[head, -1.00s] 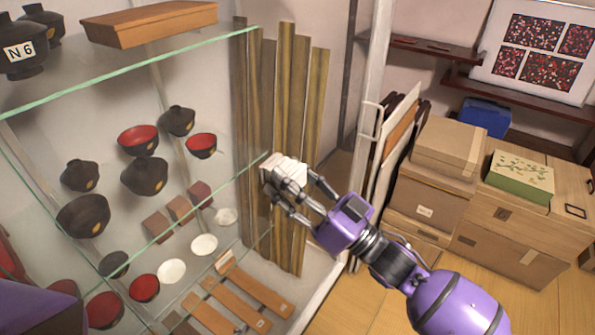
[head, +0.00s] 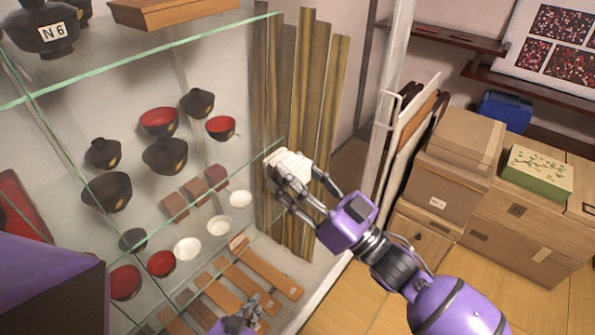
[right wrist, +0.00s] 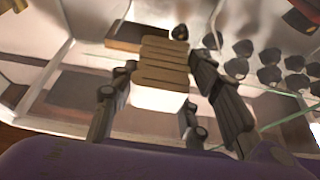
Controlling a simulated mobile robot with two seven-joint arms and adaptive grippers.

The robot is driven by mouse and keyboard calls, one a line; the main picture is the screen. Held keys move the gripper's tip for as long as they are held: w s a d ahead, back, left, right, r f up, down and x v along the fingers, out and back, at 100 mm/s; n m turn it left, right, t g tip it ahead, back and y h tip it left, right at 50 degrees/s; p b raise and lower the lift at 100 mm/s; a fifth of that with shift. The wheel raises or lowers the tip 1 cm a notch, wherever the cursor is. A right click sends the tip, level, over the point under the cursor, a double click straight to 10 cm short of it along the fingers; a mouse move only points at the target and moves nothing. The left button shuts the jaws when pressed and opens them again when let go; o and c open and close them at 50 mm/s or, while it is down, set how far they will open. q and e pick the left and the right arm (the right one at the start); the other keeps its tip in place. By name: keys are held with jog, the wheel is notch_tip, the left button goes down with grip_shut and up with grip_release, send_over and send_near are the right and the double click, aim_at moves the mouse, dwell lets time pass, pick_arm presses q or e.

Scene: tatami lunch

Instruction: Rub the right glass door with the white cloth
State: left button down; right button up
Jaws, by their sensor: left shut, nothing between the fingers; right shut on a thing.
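The white cloth (head: 292,160) is a small folded pad in my right gripper (head: 284,180), in front of the wooden slats in the cabinet. In the right wrist view the pad (right wrist: 160,98) sits between the fingers, its ridged face tan and its near edge bright white. The glass is clear, so I cannot tell where the right door's pane lies or whether the cloth touches it. A white handle (head: 384,108) shows right of the slats. My left gripper (head: 254,304) is shut and empty at the bottom edge, before the lower boards.
Glass shelves (head: 140,62) with green edges hold dark pots, red bowls (head: 159,121) and white dishes (head: 187,248). Upright wooden slats (head: 312,90) stand inside at the right. Cardboard boxes (head: 440,190) stand right of the cabinet. Wooden floor (head: 380,295) shows at the lower right.

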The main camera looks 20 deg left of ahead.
aim_at(304, 172)
jog(key=shift+s+d+f, duration=0.1)
jog(key=shift+s+d, duration=0.2)
jog(key=shift+d, duration=0.35)
jog(key=shift+s+d, duration=0.25)
jog(key=shift+d, duration=0.45)
jog(key=shift+s+d, duration=0.2)
jog(key=shift+d, duration=0.5)
jog(key=shift+s+d, duration=0.25)
jog(key=shift+d, duration=0.45)
jog(key=d, duration=0.1)
jog(key=s+d, duration=0.1)
jog(key=shift+d, duration=0.4)
